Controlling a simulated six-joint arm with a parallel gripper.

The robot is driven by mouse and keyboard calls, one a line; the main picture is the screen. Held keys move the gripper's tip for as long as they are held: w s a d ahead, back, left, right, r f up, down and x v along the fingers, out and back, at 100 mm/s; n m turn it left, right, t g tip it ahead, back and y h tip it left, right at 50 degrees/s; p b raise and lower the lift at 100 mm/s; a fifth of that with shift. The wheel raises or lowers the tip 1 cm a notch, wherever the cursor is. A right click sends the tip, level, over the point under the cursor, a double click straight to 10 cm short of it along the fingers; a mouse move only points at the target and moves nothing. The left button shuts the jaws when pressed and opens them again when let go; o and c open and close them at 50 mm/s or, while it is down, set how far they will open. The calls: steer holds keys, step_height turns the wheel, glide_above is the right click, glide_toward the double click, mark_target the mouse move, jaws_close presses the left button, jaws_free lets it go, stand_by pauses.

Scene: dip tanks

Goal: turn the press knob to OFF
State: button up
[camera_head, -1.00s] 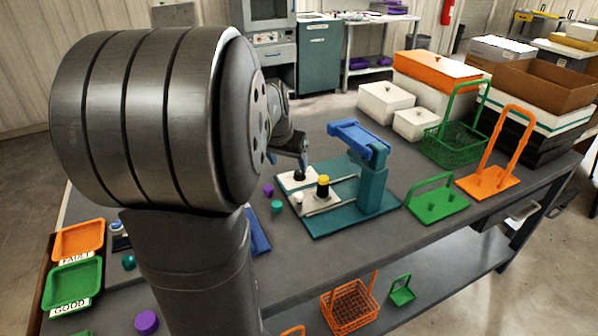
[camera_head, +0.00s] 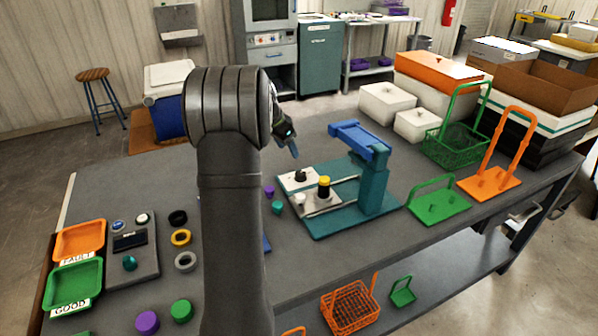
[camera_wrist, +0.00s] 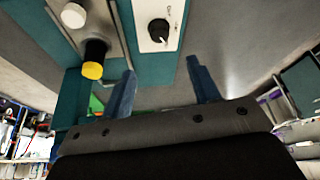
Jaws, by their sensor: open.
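The press (camera_head: 371,180) is a teal stand with a blue top on a teal base plate. Its black knob (camera_head: 300,175) sits on a white panel (camera_head: 288,184) at the back left of the base. In the wrist view the knob (camera_wrist: 159,30) is round and black with a pale pointer mark, on the white panel beyond my fingertips. My gripper (camera_head: 294,152) is above and a little behind the panel, apart from the knob. In the wrist view its two blue fingers (camera_wrist: 160,82) are spread with nothing between them. Any label by the knob is too small to read.
A black post with a yellow top (camera_head: 323,186) and a white button (camera_head: 299,198) stand close in front of the knob. Purple and teal pegs (camera_head: 277,207) lie left of the base. Green and orange carriers (camera_head: 437,203) stand to the right.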

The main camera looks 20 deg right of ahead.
mark_target(300, 173)
steer(key=x, duration=1.3)
steer(key=c, duration=1)
